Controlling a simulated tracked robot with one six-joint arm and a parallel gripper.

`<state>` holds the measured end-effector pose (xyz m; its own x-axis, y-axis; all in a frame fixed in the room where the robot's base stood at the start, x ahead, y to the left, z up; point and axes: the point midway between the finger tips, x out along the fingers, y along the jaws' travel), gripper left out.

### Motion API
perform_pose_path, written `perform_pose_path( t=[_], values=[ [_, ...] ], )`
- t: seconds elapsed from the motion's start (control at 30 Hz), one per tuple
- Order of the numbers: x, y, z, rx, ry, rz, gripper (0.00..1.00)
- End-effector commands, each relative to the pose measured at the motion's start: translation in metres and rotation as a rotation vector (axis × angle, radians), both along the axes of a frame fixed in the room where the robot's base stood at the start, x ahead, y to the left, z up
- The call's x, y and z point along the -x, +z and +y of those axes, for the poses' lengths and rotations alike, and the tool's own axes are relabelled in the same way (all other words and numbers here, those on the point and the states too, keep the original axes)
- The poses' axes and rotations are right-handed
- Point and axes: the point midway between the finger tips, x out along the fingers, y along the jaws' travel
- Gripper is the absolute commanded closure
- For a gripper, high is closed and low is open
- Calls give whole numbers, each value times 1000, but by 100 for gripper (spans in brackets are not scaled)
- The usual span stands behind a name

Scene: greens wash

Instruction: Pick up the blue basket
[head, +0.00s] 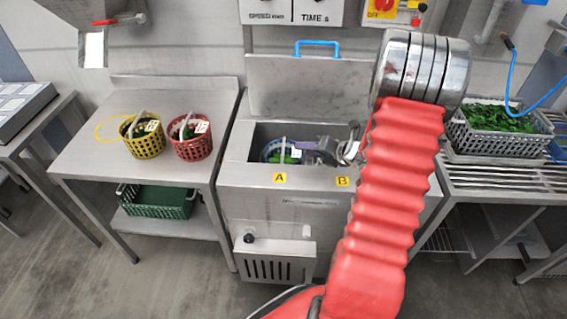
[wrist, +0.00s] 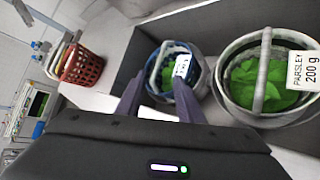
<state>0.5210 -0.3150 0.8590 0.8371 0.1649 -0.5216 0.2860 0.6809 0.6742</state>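The blue basket (head: 268,152) stands in the left part of the sink, by the yellow A label, with green leaves inside and a pale upright handle. In the wrist view the blue basket (wrist: 153,70) lies just beyond my fingertips and carries a white tag. My gripper (head: 304,146) reaches in from the right, at the basket's right side in the head view. In the wrist view my gripper (wrist: 157,88) is open, its two purple-grey fingers apart, with the right tip overlapping the basket's near side. Whether they touch is unclear. Nothing is held.
A grey basket (wrist: 228,92) tagged PARSLEY 200 g stands close right of the blue one in the wrist view. The sink walls (head: 238,148) surround both. A yellow basket (head: 128,143) and a red basket (head: 193,150) stand on the left table (head: 90,160).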

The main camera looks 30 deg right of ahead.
Motion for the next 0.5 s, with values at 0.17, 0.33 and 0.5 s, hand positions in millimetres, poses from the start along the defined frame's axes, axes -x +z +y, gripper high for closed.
perform_pose_path(
  t=[0.17, 0.33, 0.5],
  values=[
    [-24, -15, 6, -1, 3, 0, 66],
    [-43, -27, 9, 0, 2, 0, 66],
    [-48, -30, 9, 1, 1, 0, 66]
  ],
)
